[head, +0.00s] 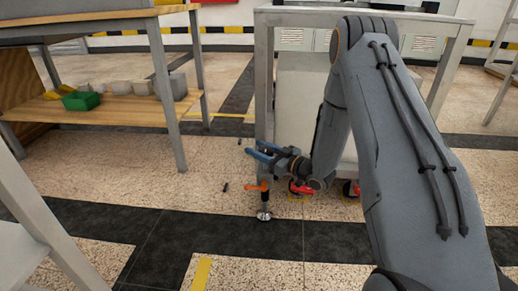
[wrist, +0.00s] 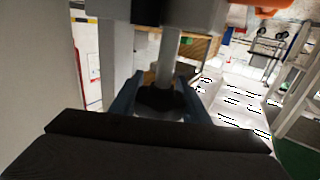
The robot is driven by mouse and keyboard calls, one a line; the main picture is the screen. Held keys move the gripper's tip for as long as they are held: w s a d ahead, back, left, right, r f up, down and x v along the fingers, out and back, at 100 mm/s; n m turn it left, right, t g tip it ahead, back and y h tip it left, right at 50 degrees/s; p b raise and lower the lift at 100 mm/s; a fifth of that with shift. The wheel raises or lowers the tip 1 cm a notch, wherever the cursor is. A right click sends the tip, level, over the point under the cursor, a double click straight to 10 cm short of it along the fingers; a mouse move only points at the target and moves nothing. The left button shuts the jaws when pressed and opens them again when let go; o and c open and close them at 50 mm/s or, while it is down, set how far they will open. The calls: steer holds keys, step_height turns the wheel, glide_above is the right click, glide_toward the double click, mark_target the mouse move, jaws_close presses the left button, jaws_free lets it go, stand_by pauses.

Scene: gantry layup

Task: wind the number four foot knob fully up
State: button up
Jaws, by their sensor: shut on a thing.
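My gripper (head: 254,150) is at the near front leg of the grey bench, with its blue fingers pointing left. In the wrist view the fingers (wrist: 160,88) stand either side of a dark rounded piece (wrist: 160,102), and the gripper is shut on it. A grey post (wrist: 171,55) runs up beyond this piece. I cannot tell whether the piece is the number four knob; no number is readable. Below the gripper, an orange-handled foot (head: 257,187) has a dark stem and a round metal pad (head: 264,215) on the floor.
The grey bench frame (head: 263,60) stands behind my gripper, with red castors (head: 301,188) under the unit beside it. A wooden-shelved table (head: 100,112) with a green bin (head: 81,101) stands left. A small dark item (head: 225,187) lies on the floor. Floor between is largely clear.

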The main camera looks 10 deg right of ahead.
steer(key=shift+s+a+f+n+g+y+b, duration=0.15)
steer(key=shift+s+n+g+y, duration=0.3)
steer(key=shift+n+g+y, duration=1.1)
steer(key=shift+s+a+r+n+g+y+b, duration=0.1)
steer(key=shift+s+a+n+g+y+b, duration=0.3)
steer(key=shift+n+g, duration=2.05)
steer(key=shift+s+a+f+n+g+y, duration=0.1)
steer(key=shift+s+n+g+y, duration=0.75)
steer(key=shift+g, duration=2.05)
steer(key=shift+w+n+g+y, duration=0.25)
steer(key=shift+n+g+y, duration=0.05)
steer(key=shift+n+y, duration=0.1)
steer(key=o, duration=1)
steer(key=shift+o, duration=0.2)
steer(key=d+p, duration=0.2)
steer(key=d, duration=0.5)
steer(key=shift+d, duration=0.4)
